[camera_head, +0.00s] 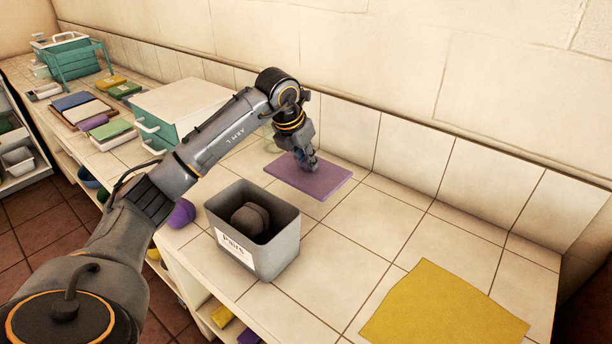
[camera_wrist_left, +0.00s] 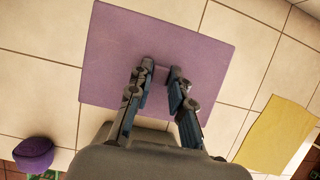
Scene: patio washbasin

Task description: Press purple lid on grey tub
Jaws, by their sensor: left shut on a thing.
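The purple lid (camera_head: 314,181) is a flat rectangle over the tiled counter, right of and behind the tub in the head view. My left gripper (camera_head: 306,163) is above it, shut on the small handle at its middle. In the left wrist view the lid (camera_wrist_left: 205,65) lies beyond the fingers (camera_wrist_left: 160,75). I cannot tell whether the lid touches the counter. The grey tub (camera_head: 290,240) stands upright and open at the top, with a white label on its front. A dark rounded thing (camera_head: 250,219) lies inside it. My right gripper is not in view.
A yellow cloth (camera_head: 440,308) lies flat at the front right. A purple rounded thing (camera_head: 181,213) is left of the tub. A white and teal box (camera_head: 178,108) and several coloured items stand further left. The counter between tub and cloth is clear.

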